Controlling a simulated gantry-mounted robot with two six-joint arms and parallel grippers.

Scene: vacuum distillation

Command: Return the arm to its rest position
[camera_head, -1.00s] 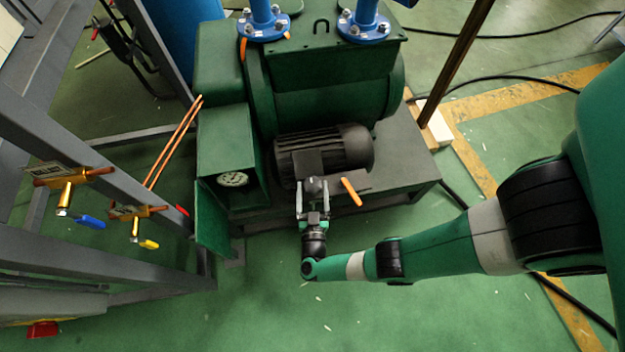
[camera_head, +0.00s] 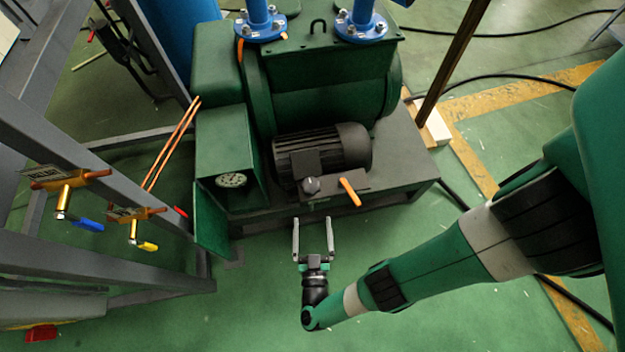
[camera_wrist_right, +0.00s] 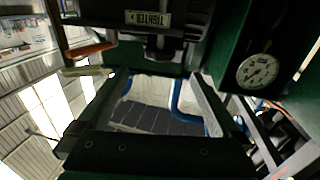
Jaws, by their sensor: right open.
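My right arm (camera_head: 440,267) comes in from the right in the head view. Its gripper (camera_head: 314,222) is open and empty, with both fingers apart and pointing at the green pump. It stands in front of the pump's base, apart from the grey knob (camera_head: 312,186) and the orange-handled lever (camera_head: 350,191). In the right wrist view the gripper (camera_wrist_right: 153,78) shows its two fingers spread wide with nothing between them. My left gripper is not in view.
The green pump (camera_head: 330,85) with its black motor (camera_head: 322,150) fills the middle. A gauge (camera_head: 231,180) sits left of the motor. A grey frame (camera_head: 100,160) with blue-handled (camera_head: 88,224) and yellow-handled (camera_head: 147,245) valves stands at left. Green floor in front is clear.

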